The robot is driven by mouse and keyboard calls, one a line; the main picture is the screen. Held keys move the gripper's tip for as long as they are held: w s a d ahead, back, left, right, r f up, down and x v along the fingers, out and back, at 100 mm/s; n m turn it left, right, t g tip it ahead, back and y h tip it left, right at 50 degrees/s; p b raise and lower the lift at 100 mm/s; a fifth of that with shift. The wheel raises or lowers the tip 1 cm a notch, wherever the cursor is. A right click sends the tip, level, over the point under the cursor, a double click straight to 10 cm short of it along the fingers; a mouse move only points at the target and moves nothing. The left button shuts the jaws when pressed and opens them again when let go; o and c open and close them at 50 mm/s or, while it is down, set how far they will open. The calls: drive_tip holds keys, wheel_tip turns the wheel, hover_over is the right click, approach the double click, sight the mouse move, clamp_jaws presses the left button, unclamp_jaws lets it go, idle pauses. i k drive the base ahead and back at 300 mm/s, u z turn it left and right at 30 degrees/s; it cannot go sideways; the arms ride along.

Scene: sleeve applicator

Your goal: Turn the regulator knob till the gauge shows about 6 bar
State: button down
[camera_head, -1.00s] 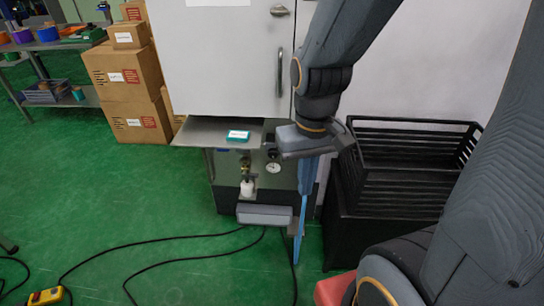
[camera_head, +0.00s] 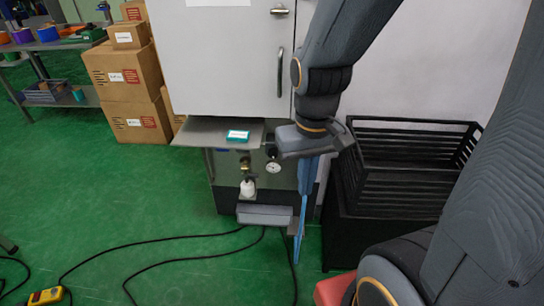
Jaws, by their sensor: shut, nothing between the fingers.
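The round white-faced pressure gauge (camera_head: 273,168) sits on the lower panel below the cabinet, left of my wrist. Its needle is too small to read. A dark rounded part, likely the regulator knob (camera_head: 271,153), shows just above the gauge, partly hidden. My gripper (camera_head: 282,146) is at the upper right of the gauge, close to the knob. It looks shut with nothing held. I cannot tell whether its fingers touch the knob.
A metal shelf (camera_head: 190,131) with a small teal-and-white box (camera_head: 238,136) juts out above the panel. A white bottle-like filter bowl (camera_head: 247,188) is left of the gauge. A black crate (camera_head: 405,180) stands right. Cables (camera_head: 180,260) cross the green floor.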

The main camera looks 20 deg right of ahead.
sight(273, 153)
drive_tip(key=u, duration=2.2)
drive_tip(key=k, duration=0.95)
drive_tip(key=z, duration=1.65)
